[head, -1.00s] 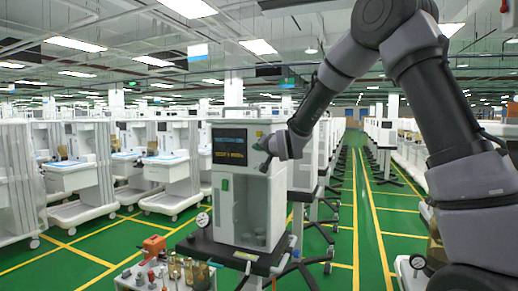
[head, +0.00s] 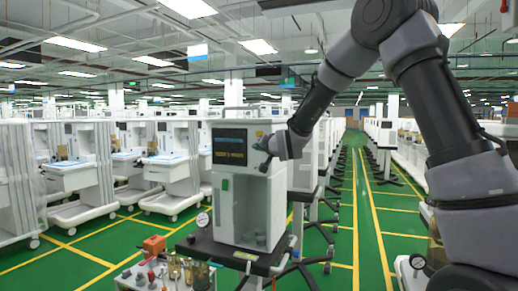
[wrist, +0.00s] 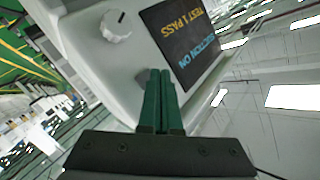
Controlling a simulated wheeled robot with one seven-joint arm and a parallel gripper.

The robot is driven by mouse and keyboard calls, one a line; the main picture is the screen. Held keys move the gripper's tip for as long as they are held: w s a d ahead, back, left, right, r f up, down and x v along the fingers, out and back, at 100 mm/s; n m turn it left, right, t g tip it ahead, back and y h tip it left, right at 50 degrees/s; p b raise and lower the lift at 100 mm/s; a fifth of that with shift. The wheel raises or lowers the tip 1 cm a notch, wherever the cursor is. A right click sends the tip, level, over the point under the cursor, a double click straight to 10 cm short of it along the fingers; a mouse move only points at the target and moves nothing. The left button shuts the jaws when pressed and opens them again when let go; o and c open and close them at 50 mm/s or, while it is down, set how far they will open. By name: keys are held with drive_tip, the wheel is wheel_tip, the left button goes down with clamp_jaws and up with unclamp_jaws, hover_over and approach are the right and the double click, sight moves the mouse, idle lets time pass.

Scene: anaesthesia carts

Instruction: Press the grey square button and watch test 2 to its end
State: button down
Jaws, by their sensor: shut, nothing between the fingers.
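The white machine (head: 228,190) stands on a dark base in front of me. Its dark screen (head: 230,147) has a blue line above a yellow line. In the wrist view the screen (wrist: 182,40) shows yellow text that seems to read "TEST 1 PASS" and blue text ending in "ON". A white round knob (wrist: 116,26) is beside it. A small grey button (wrist: 146,77) lies by my fingertips, partly hidden by them. My gripper (wrist: 161,72) has its green fingers together, empty, at the panel. It also shows in the head view (head: 263,163). I cannot tell whether it touches the button.
A small cart with an orange device (head: 154,245) and several bottles is at the lower left. A round gauge (head: 202,220) sits at the machine's left side. Rows of similar carts stand behind. The green aisle (head: 358,215) to the right is clear.

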idle(0.3)
drive_tip(key=shift+w+d, duration=0.1)
drive_tip(key=shift+w, duration=0.3)
drive_tip(key=shift+w+d, duration=0.2)
drive_tip(key=shift+w, duration=0.2)
idle(0.7)
drive_tip(key=shift+s, duration=0.1)
drive_tip(key=shift+s+a, duration=0.3)
drive_tip(key=shift+s, duration=0.45)
drive_tip(key=shift+s, duration=0.1)
drive_tip(key=s, duration=0.1)
drive_tip(key=s+a, duration=0.1)
drive_tip(key=s, duration=0.2)
drive_tip(key=shift+s+a, duration=0.25)
drive_tip(key=shift+a, duration=0.1)
idle(0.4)
